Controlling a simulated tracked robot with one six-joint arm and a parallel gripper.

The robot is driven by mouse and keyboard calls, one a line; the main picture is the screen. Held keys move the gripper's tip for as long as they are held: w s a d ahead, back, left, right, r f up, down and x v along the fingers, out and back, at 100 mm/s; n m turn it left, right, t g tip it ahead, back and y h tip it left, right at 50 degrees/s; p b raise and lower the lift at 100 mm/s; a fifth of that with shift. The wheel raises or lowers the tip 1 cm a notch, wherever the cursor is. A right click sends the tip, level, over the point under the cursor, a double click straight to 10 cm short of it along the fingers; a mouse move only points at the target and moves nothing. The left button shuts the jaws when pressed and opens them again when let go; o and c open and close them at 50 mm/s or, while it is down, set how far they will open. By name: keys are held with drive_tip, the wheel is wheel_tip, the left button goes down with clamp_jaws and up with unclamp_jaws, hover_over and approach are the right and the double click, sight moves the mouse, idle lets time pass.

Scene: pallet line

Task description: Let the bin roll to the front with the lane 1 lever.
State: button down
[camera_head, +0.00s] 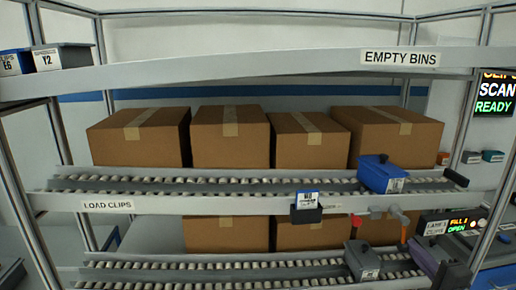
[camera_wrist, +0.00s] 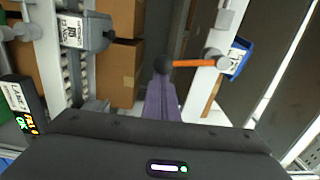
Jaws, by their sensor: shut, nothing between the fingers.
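The orange lever (camera_head: 398,214) hangs at the right part of the middle beam, near the lane 1 display (camera_head: 450,226). In the wrist view its orange rod (camera_wrist: 195,63) runs from a grey pivot to a black knob (camera_wrist: 162,64). My gripper (camera_head: 414,245), with purple fingers, is shut and empty, with its tips right by the knob. The wrist view shows the shut fingers (camera_wrist: 162,85) too; I cannot tell whether they touch the knob. A grey bin (camera_head: 362,262) sits on the lower roller lane, left of my gripper. A blue bin (camera_head: 382,176) sits on the upper roller lane.
A second fitting with a red knob (camera_head: 357,220) is left of the orange lever. A dark box with a blue label (camera_head: 306,208) hangs on the beam. Several cartons (camera_head: 230,135) stand behind the lanes. The lower lane (camera_head: 220,270) is clear left of the grey bin.

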sight(403, 250)
drive_tip(key=shift+a, duration=2.3)
drive_tip(key=shift+s, duration=0.1)
drive_tip(key=s+d, duration=0.1)
drive_tip(key=s, duration=0.7)
drive_tip(key=shift+d, duration=0.25)
